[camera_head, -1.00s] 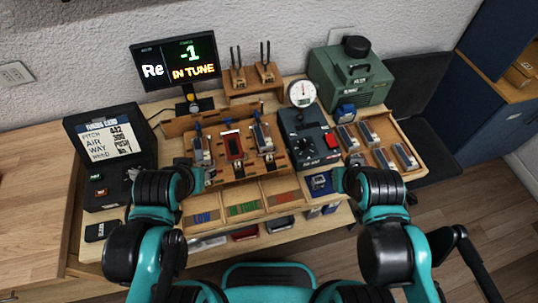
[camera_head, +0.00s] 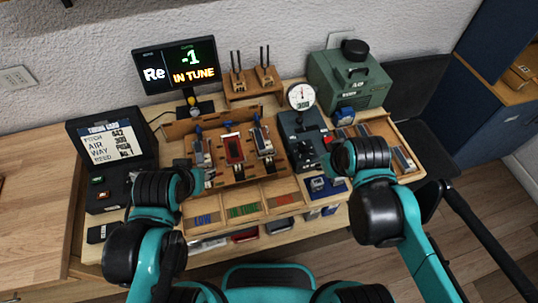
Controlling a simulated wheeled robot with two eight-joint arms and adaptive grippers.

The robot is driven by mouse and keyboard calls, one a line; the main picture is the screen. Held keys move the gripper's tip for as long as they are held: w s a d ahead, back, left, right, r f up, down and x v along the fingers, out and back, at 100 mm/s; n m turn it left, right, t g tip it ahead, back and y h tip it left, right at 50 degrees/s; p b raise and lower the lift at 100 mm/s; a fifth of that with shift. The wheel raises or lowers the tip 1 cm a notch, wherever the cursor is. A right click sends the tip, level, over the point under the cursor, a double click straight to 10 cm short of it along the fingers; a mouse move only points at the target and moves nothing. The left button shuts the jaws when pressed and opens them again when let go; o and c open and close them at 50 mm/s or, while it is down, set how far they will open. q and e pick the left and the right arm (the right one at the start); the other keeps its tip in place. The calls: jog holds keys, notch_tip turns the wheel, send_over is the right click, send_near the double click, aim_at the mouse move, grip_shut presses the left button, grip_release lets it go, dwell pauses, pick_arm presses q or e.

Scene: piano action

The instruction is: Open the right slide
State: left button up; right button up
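A wooden rack (camera_head: 222,178) stands mid-bench and holds three slide-like units: a left one (camera_head: 201,152), a red one (camera_head: 233,149) in the middle and a right one (camera_head: 263,141) with a grey top. The right unit stands upright in the rack, with nothing touching it. My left gripper (camera_head: 205,177) is at the rack's left front corner; its fingers are mostly hidden by my arm. My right gripper (camera_head: 328,163) is over the dark blue gauge device, right of the rack; its fingers are small and mostly hidden behind my wrist.
A dark blue device with a round gauge (camera_head: 301,97) stands right of the rack. A wooden tray (camera_head: 414,172) with several grey-topped blocks is further right, partly behind my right arm. A front tray with sections (camera_head: 243,211) lies before the rack. A monitor (camera_head: 178,65) stands behind.

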jog(key=w+a+n+g+p, duration=0.3)
jog(key=w+a+n, duration=0.45)
jog(key=n, duration=0.25)
jog(key=n+g+p, duration=0.2)
jog(key=n+g, duration=0.1)
jog(key=n, duration=0.3)
send_over(269, 159)
jog(key=f, duration=0.4)
jog(key=shift+w+d+f, duration=0.15)
jog(key=shift+d+f, duration=0.1)
jog(key=shift+f, duration=0.05)
jog(key=shift+a+f+n, duration=0.25)
jog(key=shift+f+n, duration=0.05)
jog(key=shift+f, duration=0.3)
notch_tip(269, 159, down, 7)
jog(key=shift+f+b, duration=0.15)
jog(key=shift+b, duration=1.05)
grip_shut()
